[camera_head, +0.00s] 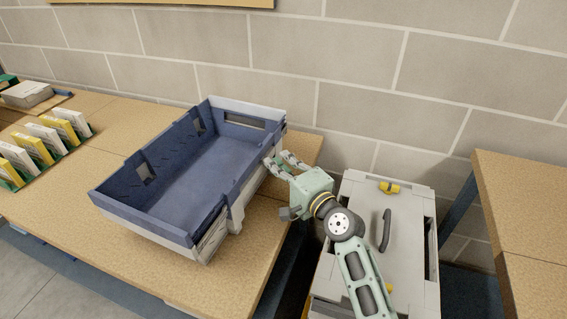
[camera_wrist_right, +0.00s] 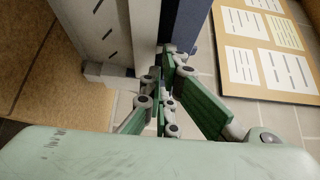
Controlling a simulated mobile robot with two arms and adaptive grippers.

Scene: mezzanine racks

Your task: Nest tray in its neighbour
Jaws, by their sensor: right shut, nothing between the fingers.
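A blue tray (camera_head: 188,176) stands on the wooden bench, sitting in a light grey tray (camera_head: 140,232) whose wall shows below it at the front and at the back right. The blue tray is empty, and I cannot tell whether it is fully seated. My right gripper (camera_head: 272,164) is at the trays' right side wall, shut with nothing held. In the right wrist view my fingers (camera_wrist_right: 166,68) are close to the grey tray wall (camera_wrist_right: 115,30) and the blue wall (camera_wrist_right: 187,25). My left gripper is not in view.
A wooden bench (camera_head: 105,130) carries several white and yellow cards in a green holder (camera_head: 12,184) at the left. A grey case with a dark handle (camera_head: 386,230) stands right of the bench, under my right arm. A brick wall (camera_head: 360,80) closes the back.

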